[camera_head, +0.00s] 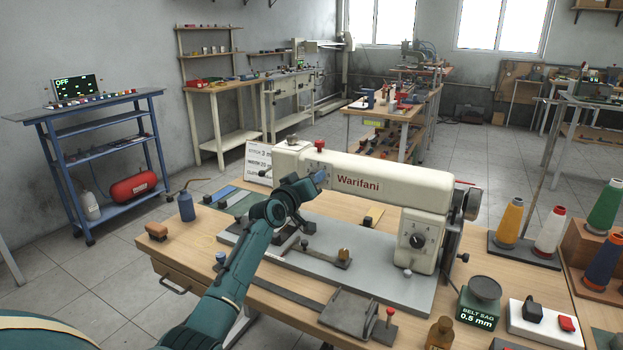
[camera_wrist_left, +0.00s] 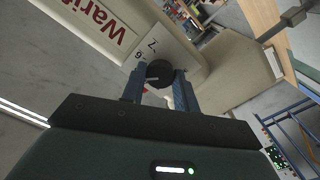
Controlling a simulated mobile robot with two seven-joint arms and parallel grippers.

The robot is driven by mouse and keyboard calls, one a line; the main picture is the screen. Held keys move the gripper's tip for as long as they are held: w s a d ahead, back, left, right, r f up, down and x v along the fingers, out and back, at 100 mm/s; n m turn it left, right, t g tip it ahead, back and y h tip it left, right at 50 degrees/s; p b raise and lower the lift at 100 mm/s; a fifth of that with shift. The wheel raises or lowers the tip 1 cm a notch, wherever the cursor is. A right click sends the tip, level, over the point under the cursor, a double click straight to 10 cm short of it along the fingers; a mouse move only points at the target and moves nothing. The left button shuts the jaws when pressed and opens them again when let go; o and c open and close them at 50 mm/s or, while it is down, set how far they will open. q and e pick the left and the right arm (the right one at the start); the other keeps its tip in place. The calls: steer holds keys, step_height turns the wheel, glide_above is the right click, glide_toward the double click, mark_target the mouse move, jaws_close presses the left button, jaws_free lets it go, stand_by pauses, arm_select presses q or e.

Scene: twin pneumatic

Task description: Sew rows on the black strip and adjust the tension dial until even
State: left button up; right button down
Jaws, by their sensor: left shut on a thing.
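The cream sewing machine (camera_head: 375,185) marked Warifani stands on the wooden table. My left gripper (camera_head: 320,178) is at the left end of its head. In the left wrist view, the gripper (camera_wrist_left: 160,88) is shut on a dark round dial (camera_wrist_left: 159,72) with a white mark, on a numbered plate (camera_wrist_left: 150,50). My fingers hide part of the dial's sides. Another black numbered dial (camera_head: 417,241) is on the machine's right column. The needle area is largely behind my left arm, and I cannot clearly make out the black strip or stitches there. My right gripper is not in view.
Thread cones (camera_head: 548,230) stand at the right. A belt-sag gauge (camera_head: 478,300) and a switch box (camera_head: 545,322) are at the front right. A blue oil can (camera_head: 187,206) and a brown-handled tool (camera_head: 156,230) are at the left.

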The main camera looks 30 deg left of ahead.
arm_select(q)
steer(key=shift+n, duration=0.3)
steer(key=o, duration=1)
steer(key=shift+s, duration=0.1)
steer(key=s, duration=1.3)
steer(key=shift+d+p, duration=0.25)
steer(key=shift+p, duration=0.15)
